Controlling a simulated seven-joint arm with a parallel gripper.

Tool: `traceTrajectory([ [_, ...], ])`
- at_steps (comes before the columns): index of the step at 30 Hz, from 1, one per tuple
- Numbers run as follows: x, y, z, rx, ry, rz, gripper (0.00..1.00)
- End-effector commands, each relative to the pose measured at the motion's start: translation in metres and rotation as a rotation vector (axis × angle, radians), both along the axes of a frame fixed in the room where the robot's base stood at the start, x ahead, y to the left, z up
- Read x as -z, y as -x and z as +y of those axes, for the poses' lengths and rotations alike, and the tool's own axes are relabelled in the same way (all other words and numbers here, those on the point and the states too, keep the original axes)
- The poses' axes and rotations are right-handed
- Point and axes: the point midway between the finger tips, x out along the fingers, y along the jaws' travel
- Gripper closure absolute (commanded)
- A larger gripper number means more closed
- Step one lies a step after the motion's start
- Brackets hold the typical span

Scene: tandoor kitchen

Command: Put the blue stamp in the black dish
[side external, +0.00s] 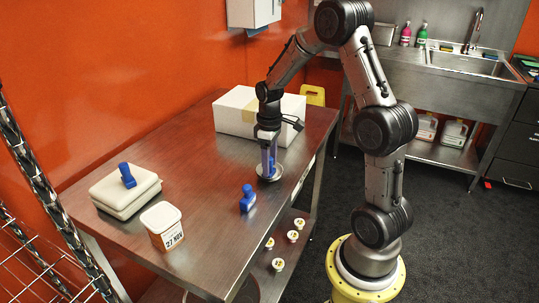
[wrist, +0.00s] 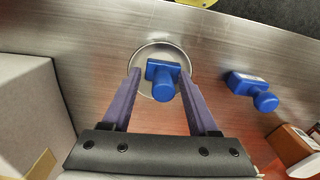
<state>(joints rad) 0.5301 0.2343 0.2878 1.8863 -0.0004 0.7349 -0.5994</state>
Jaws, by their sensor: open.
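A blue stamp (wrist: 163,80) with a round knob sits between my fingers in the wrist view, over a round dish (wrist: 147,50) that looks metallic grey rather than black. My gripper (wrist: 161,75) is open, with one purple finger on each side of the stamp. In the side view my gripper (side external: 268,170) points straight down at the dish (side external: 278,174); the stamp there is hard to tell from the fingers. A second blue stamp (side external: 248,200) stands apart on the table; it also shows at right in the wrist view (wrist: 243,84).
A cream stacked block (side external: 118,195) with a blue stamp-like thing (side external: 127,175) on top is at the table's left. A white labelled tub (side external: 162,224) stands near the front edge. A white box (side external: 236,110) is behind my gripper. The tabletop (side external: 205,160) between them is clear.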

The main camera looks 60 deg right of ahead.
Motion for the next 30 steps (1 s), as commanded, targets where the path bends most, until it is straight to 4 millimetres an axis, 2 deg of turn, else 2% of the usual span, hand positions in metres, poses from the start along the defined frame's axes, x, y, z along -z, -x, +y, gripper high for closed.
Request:
traceTrajectory([
  [5, -0.021, -0.001, -0.001, 0.000, 0.004, -0.005, 0.40],
  [15, -0.090, -0.002, -0.001, 0.000, 0.005, -0.007, 0.40],
  [23, -0.119, -0.001, 0.000, 0.000, 0.002, -0.003, 0.40],
  [26, -0.127, 0.002, 0.007, -0.001, 0.008, -0.015, 0.40],
  [29, -0.142, 0.009, 0.030, 0.000, 0.026, -0.053, 0.40],
  [30, -0.149, 0.015, 0.043, 0.002, 0.036, -0.076, 0.40],
])
